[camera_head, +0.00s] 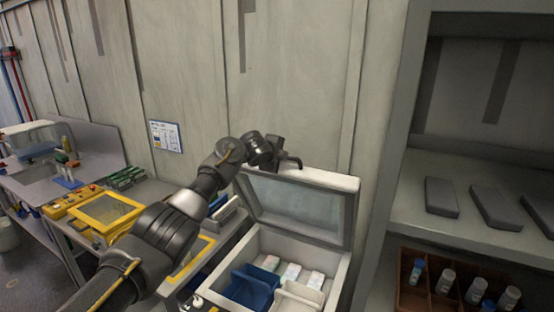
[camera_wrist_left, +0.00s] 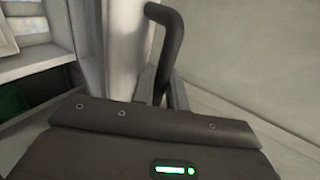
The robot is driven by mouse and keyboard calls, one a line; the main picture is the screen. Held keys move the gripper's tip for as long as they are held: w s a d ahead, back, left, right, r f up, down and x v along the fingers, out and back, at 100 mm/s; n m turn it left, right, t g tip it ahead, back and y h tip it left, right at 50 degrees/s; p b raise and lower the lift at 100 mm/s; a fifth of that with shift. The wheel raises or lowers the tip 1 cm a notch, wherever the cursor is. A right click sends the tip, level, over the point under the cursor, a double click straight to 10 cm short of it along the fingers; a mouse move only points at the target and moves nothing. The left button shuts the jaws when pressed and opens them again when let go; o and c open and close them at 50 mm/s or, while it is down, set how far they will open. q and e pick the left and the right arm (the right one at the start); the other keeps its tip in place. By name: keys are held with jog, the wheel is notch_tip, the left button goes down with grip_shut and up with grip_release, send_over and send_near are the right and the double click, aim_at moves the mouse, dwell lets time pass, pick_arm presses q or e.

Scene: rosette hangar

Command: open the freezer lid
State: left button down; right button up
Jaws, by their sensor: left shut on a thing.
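The freezer lid (camera_head: 300,205), a pale frame around a glass pane, stands raised and nearly upright at the back of the freezer (camera_head: 341,278). The open freezer shows a blue bin (camera_head: 250,287), a white bin (camera_head: 298,297) and pale packs inside. My left arm reaches across from the lower left to the lid's top edge. My left gripper (camera_head: 283,162) is there, shut on the dark lid handle, whose bent bar (camera_wrist_left: 165,45) shows in the left wrist view. The fingertips are mostly hidden. My right gripper is not in view.
A shelf unit on the right holds grey blocks (camera_head: 441,197) and a brown crate (camera_head: 412,297) of capped bottles. A bench on the left carries yellow-framed trays (camera_head: 107,212). The wall is close behind the raised lid.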

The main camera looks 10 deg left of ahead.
pick_arm(q)
jog(key=shift+d+f, duration=0.1)
jog(key=shift+d, duration=0.3)
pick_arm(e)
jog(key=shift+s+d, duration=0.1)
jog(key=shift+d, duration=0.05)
pick_arm(q)
jog(key=c, duration=1.7)
grip_release()
jog(key=shift+o, duration=1)
jog(key=shift+d, duration=0.2)
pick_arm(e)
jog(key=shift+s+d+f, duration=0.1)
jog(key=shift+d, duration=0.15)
